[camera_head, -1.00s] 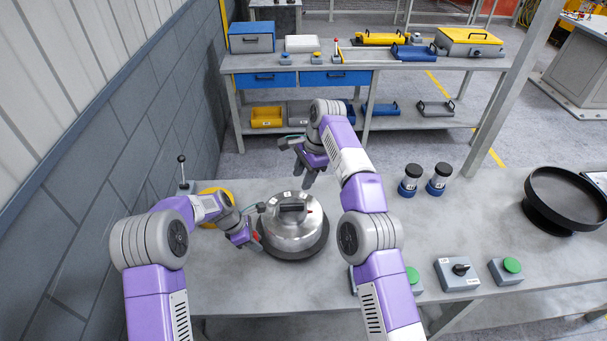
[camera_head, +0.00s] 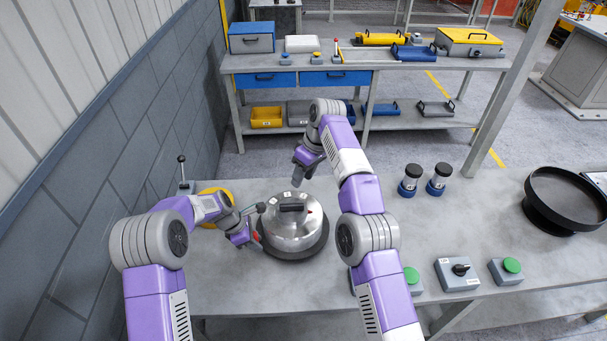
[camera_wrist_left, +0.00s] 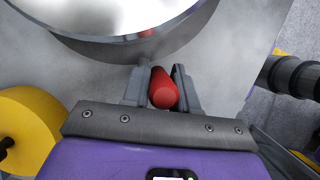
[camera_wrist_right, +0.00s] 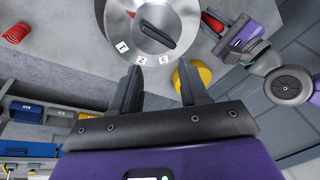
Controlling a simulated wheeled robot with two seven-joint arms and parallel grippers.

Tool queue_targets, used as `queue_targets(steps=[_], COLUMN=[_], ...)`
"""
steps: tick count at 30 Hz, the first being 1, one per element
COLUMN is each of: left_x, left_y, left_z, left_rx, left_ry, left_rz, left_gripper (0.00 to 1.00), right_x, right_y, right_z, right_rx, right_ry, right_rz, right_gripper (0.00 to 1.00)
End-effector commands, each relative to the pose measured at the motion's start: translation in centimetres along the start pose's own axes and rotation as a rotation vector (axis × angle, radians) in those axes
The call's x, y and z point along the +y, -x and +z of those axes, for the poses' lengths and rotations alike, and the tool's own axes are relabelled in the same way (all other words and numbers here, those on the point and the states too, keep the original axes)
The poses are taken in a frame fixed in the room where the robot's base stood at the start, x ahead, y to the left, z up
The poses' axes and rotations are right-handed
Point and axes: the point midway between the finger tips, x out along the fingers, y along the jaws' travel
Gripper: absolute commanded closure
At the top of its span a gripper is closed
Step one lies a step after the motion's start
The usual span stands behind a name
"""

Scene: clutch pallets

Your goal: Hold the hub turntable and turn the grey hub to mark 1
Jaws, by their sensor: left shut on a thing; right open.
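The silver hub (camera_head: 290,232) sits on a dark round turntable (camera_head: 292,257) on the near bench. A dark bar grip crosses the hub's top; in the right wrist view the hub (camera_wrist_right: 178,22) shows several white number labels and a red mark near its rim. My left gripper (camera_head: 254,240) is at the turntable's left side, shut on a red handle (camera_wrist_left: 163,90), with a finger on each side. My right gripper (camera_head: 299,182) is open and empty, above the hub's far side, apart from it. In its own view (camera_wrist_right: 160,78) the fingers point towards the labels.
A yellow round part (camera_head: 215,193) and an upright lever (camera_head: 183,172) stand left of the turntable. Two dark-capped cylinders (camera_head: 411,180), a black round dish (camera_head: 565,200) and switch boxes (camera_head: 457,273) are to the right. A red coil (camera_wrist_right: 15,33) shows in the right wrist view.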

Motion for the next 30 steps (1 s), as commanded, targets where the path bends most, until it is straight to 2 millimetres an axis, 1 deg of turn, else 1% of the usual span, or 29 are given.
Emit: queue_targets(steps=[3, 6, 9, 12, 16, 20, 23, 30], left_x=[0.0, 0.0, 0.0, 0.0, 0.0, 0.0, 0.0, 0.0], left_y=[0.0, 0.0, 0.0, 0.0, 0.0, 0.0, 0.0, 0.0], left_z=[0.0, 0.0, 0.0, 0.0, 0.0, 0.0, 0.0, 0.0], left_rx=[0.000, 0.000, 0.000, 0.000, 0.000, 0.000, 0.000, 0.000], left_ry=[0.000, 0.000, 0.000, 0.000, 0.000, 0.000, 0.000, 0.000], left_rz=[0.001, 0.001, 0.001, 0.001, 0.001, 0.001, 0.001, 0.001], left_gripper=[1.00, 1.00, 1.00, 1.00, 1.00, 1.00, 1.00, 1.00], right_x=[0.0, -0.1, -0.1, -0.1, -0.1, -0.1, 0.0, -0.1], right_y=[0.0, 0.1, 0.1, 0.1, 0.1, -0.2, -0.8, -3.0], right_z=[0.0, 0.0, 0.0, 0.0, 0.0, -0.1, -0.1, 0.1], right_rx=[-0.001, 0.000, 0.000, 0.000, -0.001, -0.001, -0.001, -0.001], right_ry=[0.226, 0.403, 0.549, 0.657, 0.737, 0.762, 0.762, 0.759], right_rz=[0.001, 0.000, 0.000, 0.001, 0.001, 0.000, -0.001, -0.002], right_gripper=[0.55, 0.55, 0.55, 0.55, 0.55, 0.55, 0.55, 0.55])
